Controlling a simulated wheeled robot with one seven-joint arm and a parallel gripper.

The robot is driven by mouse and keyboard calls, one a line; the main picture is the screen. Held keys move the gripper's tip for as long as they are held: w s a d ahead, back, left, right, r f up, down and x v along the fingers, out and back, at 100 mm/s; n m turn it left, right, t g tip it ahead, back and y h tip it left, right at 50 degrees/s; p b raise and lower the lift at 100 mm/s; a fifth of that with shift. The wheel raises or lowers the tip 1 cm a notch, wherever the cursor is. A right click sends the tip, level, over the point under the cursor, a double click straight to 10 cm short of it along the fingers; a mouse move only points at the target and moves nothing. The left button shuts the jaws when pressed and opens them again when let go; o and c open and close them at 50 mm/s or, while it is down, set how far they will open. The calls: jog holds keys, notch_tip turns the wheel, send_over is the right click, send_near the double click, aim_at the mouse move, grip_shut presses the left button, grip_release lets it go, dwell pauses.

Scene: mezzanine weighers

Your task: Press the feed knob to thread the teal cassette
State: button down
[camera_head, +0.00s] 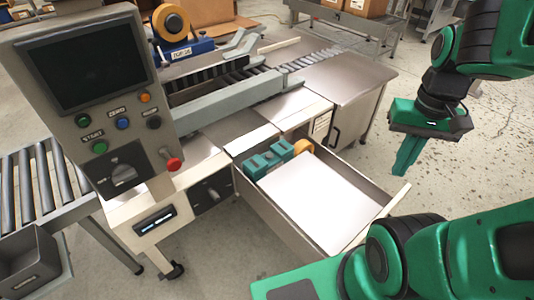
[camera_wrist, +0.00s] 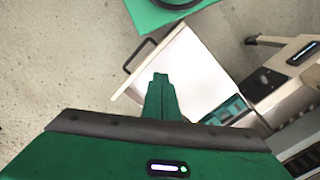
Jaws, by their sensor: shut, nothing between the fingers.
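The teal cassette (camera_head: 266,160) lies in the open drawer at the end nearest the machine, with an orange roll beside it. It also shows partly in the wrist view (camera_wrist: 228,110), beyond my fingers. No label tells which knob is the feed knob. A black knob (camera_head: 212,193) is on the dark plate at the machine's front, and a larger dark knob (camera_head: 123,174) is on the control panel. My gripper (camera_head: 402,168) is at the right, apart from the machine, pointing down with its fingers shut and empty. In the wrist view its fingertips (camera_wrist: 160,78) appear against the white drawer.
The open drawer (camera_head: 392,202) juts out toward me with a white sheet inside. A roller conveyor (camera_head: 40,185) stands at the left. The floor around my gripper is clear.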

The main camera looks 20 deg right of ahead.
jog(key=w+f+n+t, duration=0.1)
jog(key=w+f, duration=0.2)
jog(key=w, duration=0.4)
jog(key=w+a+f+n+t, duration=0.1)
jog(key=w+f, duration=0.1)
jog(key=w, duration=0.4)
jog(key=w+f+n+t, duration=0.1)
jog(key=w+f, duration=0.2)
jog(key=w, duration=0.4)
jog(key=w+a+f+t+y, duration=0.2)
jog(key=w+a+f, duration=0.3)
jog(key=w, duration=0.5)
jog(key=w+a+f+t+y, duration=0.2)
jog(key=w+a+f, duration=0.4)
jog(key=w+a, duration=0.4)
jog(key=shift+a+t, duration=0.3)
jog(key=shift+t, duration=0.4)
jog(key=shift+f, duration=0.15)
